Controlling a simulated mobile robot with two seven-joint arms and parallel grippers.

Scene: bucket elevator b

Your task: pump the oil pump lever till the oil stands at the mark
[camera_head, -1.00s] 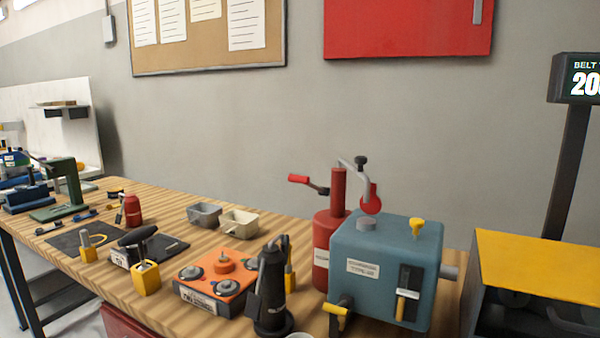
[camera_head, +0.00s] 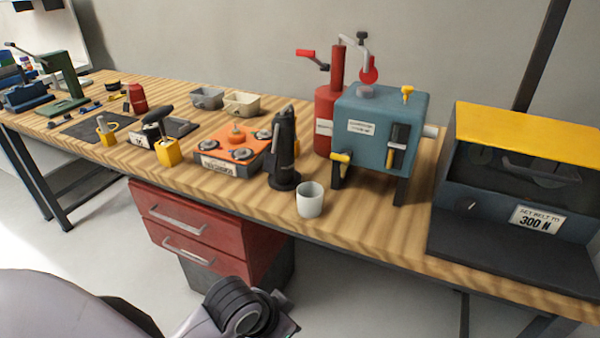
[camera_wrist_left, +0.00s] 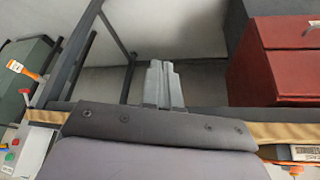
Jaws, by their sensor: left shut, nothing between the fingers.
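The oil pump is a red cylinder (camera_head: 325,108) at the back of the wooden bench, left of a blue gearbox housing (camera_head: 385,120). Its lever (camera_head: 306,53), with a red grip, sticks out to the left at the top. A bent grey spout (camera_head: 352,39) arches towards the housing. A dark upright sight gauge (camera_head: 399,140) is on the housing's front; its oil level and mark are too small to read. My left gripper (camera_wrist_left: 160,84) shows in the left wrist view, shut and empty, beyond the bench's front edge. My right gripper is not visible.
A white cup (camera_head: 310,201) and a black hand tool (camera_head: 284,150) stand in front of the pump. An orange burner-like block (camera_head: 228,148) lies to their left. A yellow-topped belt tester (camera_head: 520,130) stands right. Red drawers (camera_head: 200,225) are under the bench.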

